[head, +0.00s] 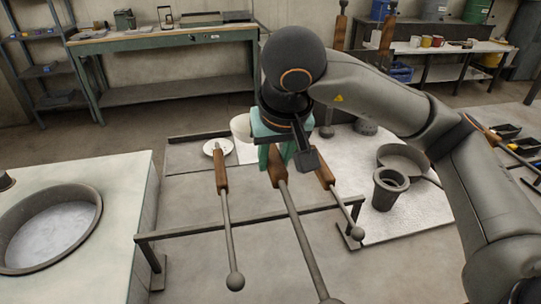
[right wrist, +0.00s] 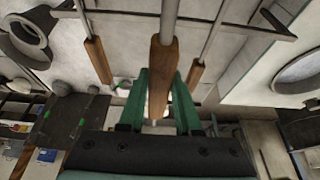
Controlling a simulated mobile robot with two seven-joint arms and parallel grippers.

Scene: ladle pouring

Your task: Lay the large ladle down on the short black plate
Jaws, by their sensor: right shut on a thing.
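My right gripper (head: 275,150) is shut on the wooden handle of a long ladle (head: 291,220), the thickest of three here and apparently the large one. Its metal rod slants down across the dark rail, and its far end is cut off at the bottom of the head view. I cannot tell whether it touches the rail. In the right wrist view the green fingers (right wrist: 160,90) flank the brown handle (right wrist: 159,62). My left gripper is not in view.
Two smaller ladles (head: 221,180) (head: 325,174) lie across the rail (head: 185,231), one on each side. A round basin (head: 17,262) sits in the pale block at left. A dark cup (head: 388,188) and pan (head: 403,160) stand on the white surface at right.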

